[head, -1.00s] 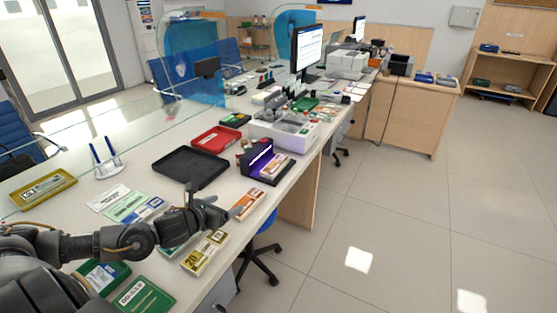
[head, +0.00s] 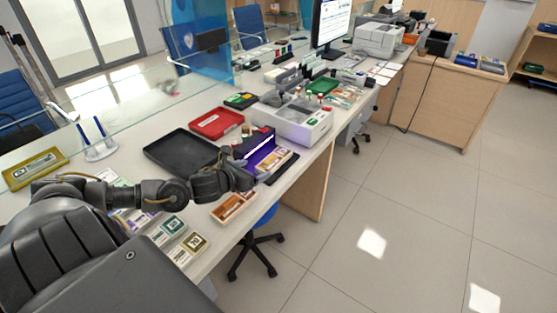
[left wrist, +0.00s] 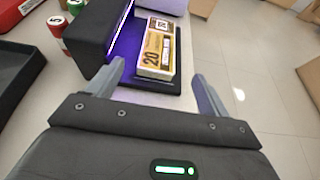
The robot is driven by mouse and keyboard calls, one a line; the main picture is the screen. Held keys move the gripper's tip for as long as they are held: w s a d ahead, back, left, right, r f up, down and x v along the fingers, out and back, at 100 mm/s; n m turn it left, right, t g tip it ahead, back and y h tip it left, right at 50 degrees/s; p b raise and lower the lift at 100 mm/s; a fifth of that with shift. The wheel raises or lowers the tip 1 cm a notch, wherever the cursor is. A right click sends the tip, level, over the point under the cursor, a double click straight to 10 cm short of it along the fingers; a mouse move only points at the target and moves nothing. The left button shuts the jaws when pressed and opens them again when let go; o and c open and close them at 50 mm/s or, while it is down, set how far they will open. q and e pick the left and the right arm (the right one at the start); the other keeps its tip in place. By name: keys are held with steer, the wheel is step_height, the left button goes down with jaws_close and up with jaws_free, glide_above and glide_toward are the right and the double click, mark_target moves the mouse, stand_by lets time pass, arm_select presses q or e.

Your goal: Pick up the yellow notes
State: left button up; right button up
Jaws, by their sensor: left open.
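The yellow notes (head: 275,162) are a banded bundle marked 20. They lie on the black base of a note checker (head: 259,145) with a purple light. In the left wrist view the yellow notes (left wrist: 157,50) lie just ahead, between the lines of the two fingers. My left gripper (head: 247,178) is at the near side of the checker. In the left wrist view the gripper (left wrist: 158,76) is open and empty, its fingertips just short of the bundle. My right gripper is in neither view.
A black tray (head: 182,152) and a red tray (head: 216,123) lie left of the checker. A white machine (head: 295,122) stands behind it. Orange notes (head: 233,207) and other bundles (head: 187,246) lie near the counter's front edge. Floor is clear at right.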

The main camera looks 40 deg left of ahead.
mark_target(269, 163)
arm_select(q)
steer(key=x, duration=0.3)
steer(key=shift+a+f, duration=0.15)
steer(key=shift+a, duration=0.1)
steer(key=shift+p+x, duration=0.5)
steer(key=shift+x, duration=2.45)
steer(key=shift+d, duration=0.1)
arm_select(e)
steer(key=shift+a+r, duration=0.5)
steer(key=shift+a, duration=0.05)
arm_select(q)
steer(key=shift+c, duration=0.4)
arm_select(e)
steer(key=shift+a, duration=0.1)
arm_select(q)
steer(key=shift+c, duration=1.4)
steer(key=c, duration=0.7)
steer(key=shift+c, duration=0.2)
